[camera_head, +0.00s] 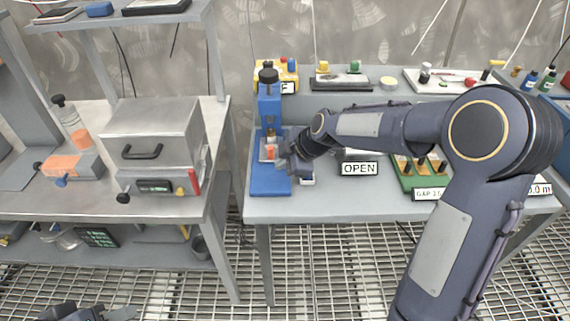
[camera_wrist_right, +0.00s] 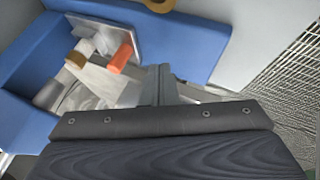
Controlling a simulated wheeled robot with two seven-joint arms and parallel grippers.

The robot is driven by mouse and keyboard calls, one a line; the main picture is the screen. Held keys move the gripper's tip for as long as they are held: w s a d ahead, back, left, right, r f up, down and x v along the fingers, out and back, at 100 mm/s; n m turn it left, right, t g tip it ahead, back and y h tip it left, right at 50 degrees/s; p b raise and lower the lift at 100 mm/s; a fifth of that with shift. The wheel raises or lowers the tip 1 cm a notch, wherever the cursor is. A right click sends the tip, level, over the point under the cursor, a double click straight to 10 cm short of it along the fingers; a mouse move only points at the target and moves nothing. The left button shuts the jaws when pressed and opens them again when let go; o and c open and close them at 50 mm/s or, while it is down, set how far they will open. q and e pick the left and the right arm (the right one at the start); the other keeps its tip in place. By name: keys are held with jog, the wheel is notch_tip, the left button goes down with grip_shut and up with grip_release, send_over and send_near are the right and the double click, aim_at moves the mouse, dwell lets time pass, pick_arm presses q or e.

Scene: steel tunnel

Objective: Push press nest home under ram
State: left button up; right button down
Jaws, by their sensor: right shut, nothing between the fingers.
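The blue press (camera_head: 270,105) stands upright on the right-hand bench, with a black knob on top and a flat blue base (camera_head: 270,183). The grey nest (camera_head: 263,156) sits on the base and carries an orange piece (camera_head: 270,152). In the right wrist view the nest (camera_wrist_right: 150,35) shows with the orange piece (camera_wrist_right: 120,58) and a brass-coloured part. My right gripper (camera_head: 284,162) is shut and empty, close beside the nest; its fingertips (camera_wrist_right: 160,84) are near the nest's edge, contact unclear. My left gripper (camera_head: 88,312) shows only partly at the bottom left, away from the press.
An OPEN sign (camera_head: 360,169) and a green tray (camera_head: 422,172) with several pieces lie right of the press. A grey box with a handle (camera_head: 155,130) stands on the left bench. A gap with grated floor separates the benches.

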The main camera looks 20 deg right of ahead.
jog(key=shift+v, duration=1.15)
jog(key=shift+d+r, duration=0.1)
jog(key=shift+r, duration=0.3)
jog(key=s+d+r+m+p, duration=0.2)
jog(key=s+r+m, duration=0.3)
jog(key=s, duration=0.4)
jog(key=s+d+r+m+p, duration=0.2)
jog(key=s+r+m, duration=0.35)
jog(key=s, duration=0.45)
jog(key=s+a+f+m+p, duration=0.1)
jog(key=s+f+m+p, duration=0.1)
jog(key=s+m, duration=0.6)
jog(key=shift+s+h, duration=0.4)
jog(key=shift+s, duration=0.75)
